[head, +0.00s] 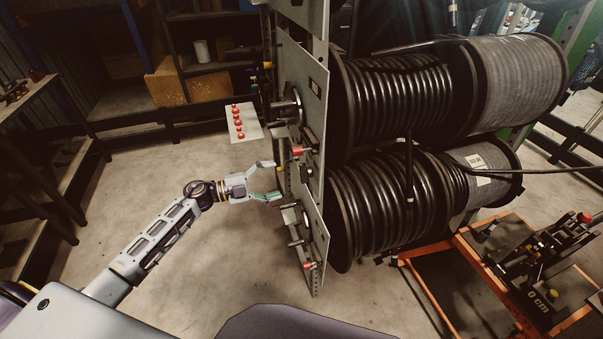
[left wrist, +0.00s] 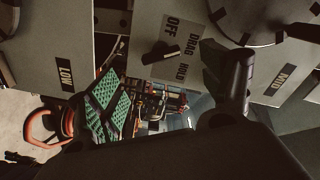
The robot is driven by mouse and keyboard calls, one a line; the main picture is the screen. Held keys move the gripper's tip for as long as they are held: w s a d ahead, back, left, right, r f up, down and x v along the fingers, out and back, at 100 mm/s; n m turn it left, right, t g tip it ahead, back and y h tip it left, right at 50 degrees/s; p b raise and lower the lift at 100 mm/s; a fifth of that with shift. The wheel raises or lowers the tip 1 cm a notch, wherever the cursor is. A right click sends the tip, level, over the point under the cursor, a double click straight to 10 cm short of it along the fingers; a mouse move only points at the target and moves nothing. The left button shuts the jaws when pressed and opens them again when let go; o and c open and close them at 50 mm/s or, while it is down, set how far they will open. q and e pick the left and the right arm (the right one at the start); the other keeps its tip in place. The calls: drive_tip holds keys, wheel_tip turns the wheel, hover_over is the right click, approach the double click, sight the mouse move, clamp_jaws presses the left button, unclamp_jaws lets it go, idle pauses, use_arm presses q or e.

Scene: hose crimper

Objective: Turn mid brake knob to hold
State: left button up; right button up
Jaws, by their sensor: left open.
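The black brake knob (left wrist: 158,52) sits on a grey plate marked OFF, DRAG and HOLD in the left wrist view. Its bar lies tilted, right end higher; I cannot tell firmly which mark it is set to. A MID label (left wrist: 282,80) is on the panel to the right and a LOW label (left wrist: 65,74) on the panel to the left. My left gripper (head: 272,180) is open and empty, beside the edge of the reel stand in the head view. In the left wrist view a dark finger stands right of the knob, apart from it in the picture. My right gripper is not in view.
The upright grey reel panel (head: 305,85) holds large black hose reels (head: 400,95) to its right. A red-topped fitting (head: 297,150) juts out near my gripper. A board with red buttons (head: 248,127) is further back. Floor left of the stand is open.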

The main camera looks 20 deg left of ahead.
sight(302, 174)
use_arm(q)
drive_tip(key=shift+p+x, duration=0.6)
drive_tip(key=shift+x, duration=4.25)
drive_tip(key=c, duration=1)
